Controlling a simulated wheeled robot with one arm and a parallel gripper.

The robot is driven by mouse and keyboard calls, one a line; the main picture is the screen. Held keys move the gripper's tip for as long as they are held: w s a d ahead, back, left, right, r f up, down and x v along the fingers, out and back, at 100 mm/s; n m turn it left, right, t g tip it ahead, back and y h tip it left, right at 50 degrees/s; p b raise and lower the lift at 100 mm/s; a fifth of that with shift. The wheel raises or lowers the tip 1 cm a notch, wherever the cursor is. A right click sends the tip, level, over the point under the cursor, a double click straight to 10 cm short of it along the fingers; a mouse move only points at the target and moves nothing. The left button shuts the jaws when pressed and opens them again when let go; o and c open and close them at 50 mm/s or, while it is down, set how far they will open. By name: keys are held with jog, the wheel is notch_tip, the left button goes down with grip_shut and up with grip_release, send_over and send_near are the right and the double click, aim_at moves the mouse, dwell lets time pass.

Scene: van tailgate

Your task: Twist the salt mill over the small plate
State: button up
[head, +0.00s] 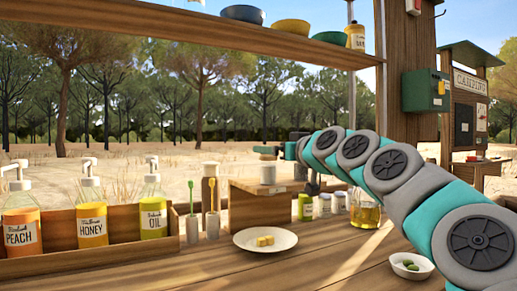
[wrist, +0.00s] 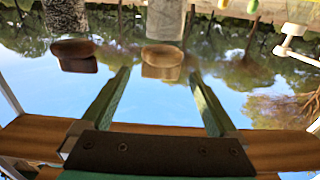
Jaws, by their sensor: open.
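The salt mill, with a white body and pale wooden top, stands on a wooden box behind the small plate; it shows in the head view (head: 268,174) and upside down in the wrist view (wrist: 164,56). My gripper (head: 284,150) is open and empty near the mill's top. In the wrist view the fingers (wrist: 160,82) point towards the pale top, which lies between their lines, apparently not touched. A second mill (wrist: 70,52), with a darker top and speckled body, stands beside it.
A crate (head: 110,260) of pump bottles stands left. Jars and an oil bottle (head: 366,213) stand below my arm; a small olive bowl (head: 424,273) is at right. A shelf (head: 190,30) crosses overhead. The front counter is clear.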

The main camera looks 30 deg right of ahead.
jog(key=shift+w+d+p, duration=0.15)
jog(key=shift+w+p, duration=0.3)
jog(key=shift+w, duration=2.75)
jog(key=c, duration=1.4)
jog(key=shift+h, duration=0.3)
